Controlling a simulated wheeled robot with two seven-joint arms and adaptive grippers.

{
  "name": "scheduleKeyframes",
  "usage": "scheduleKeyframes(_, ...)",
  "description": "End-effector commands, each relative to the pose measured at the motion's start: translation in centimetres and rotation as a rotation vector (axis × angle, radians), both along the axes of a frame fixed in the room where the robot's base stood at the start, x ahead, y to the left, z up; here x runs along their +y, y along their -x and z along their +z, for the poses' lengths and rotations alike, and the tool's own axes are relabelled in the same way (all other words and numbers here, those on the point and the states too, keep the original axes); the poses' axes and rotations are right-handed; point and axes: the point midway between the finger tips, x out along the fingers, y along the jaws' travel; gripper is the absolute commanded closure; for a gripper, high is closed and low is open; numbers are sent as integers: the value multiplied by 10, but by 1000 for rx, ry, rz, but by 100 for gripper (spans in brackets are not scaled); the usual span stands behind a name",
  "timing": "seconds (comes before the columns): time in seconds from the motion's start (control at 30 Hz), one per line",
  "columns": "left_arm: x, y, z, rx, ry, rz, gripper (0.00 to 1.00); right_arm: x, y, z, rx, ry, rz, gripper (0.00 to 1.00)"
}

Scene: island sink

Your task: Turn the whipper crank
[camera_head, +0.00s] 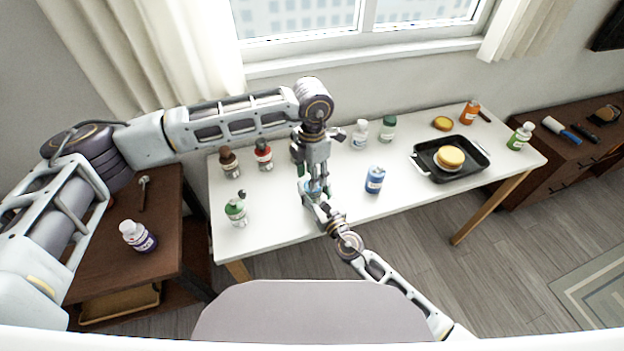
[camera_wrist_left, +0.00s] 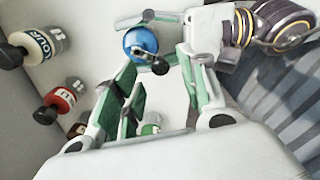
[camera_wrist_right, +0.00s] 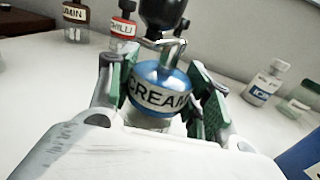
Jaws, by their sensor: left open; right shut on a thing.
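The whipper is a blue-topped jar labelled CREAM (camera_wrist_right: 158,95), upright on the white table. A bent metal crank (camera_wrist_right: 172,47) with a dark knob (camera_wrist_right: 163,12) is on its top. My right gripper (camera_wrist_right: 163,100) is shut around the jar, one finger on each side. My left gripper (camera_head: 314,182) points down from above, open. In the left wrist view the whipper's blue top (camera_wrist_left: 141,41) and the crank's dark knob (camera_wrist_left: 159,67) show between and beyond the left fingers (camera_wrist_left: 160,75). I cannot tell whether they touch the knob. In the head view the grippers mostly hide the whipper (camera_head: 313,187).
On the white table (camera_head: 275,220) stand a blue bottle (camera_head: 375,180), a green-labelled bottle (camera_head: 236,212), a red-labelled bottle (camera_head: 263,155), a white bottle (camera_head: 360,134) and a black tray (camera_head: 474,166). A brown side table (camera_head: 110,245) is at left.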

Motion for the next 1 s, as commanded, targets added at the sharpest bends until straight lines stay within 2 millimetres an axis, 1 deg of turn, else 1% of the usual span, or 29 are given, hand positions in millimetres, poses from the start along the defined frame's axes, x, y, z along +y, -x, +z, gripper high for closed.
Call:
scheduleKeyframes(0.1,0,0,-13,0,0,0,58,0,0,0,0,0,0,77)
scheduleKeyframes(0.23,0,0,-21,1,-1,0,58,0,0,0,0,0,0,77)
scheduleKeyframes(0.4,0,0,-25,0,0,0,58,0,0,0,0,0,0,77)
scheduleKeyframes(0.63,0,0,-25,-1,-1,-1,58,0,0,0,0,0,0,77)
scheduleKeyframes(0.67,0,0,-25,-1,-1,-1,60,0,0,0,0,0,0,77)
scheduleKeyframes(0.97,0,0,-25,-1,-1,-1,99,0,0,0,0,0,0,77)
scheduleKeyframes(1.0,0,0,-25,-1,-1,-1,100,0,0,0,0,0,0,77)
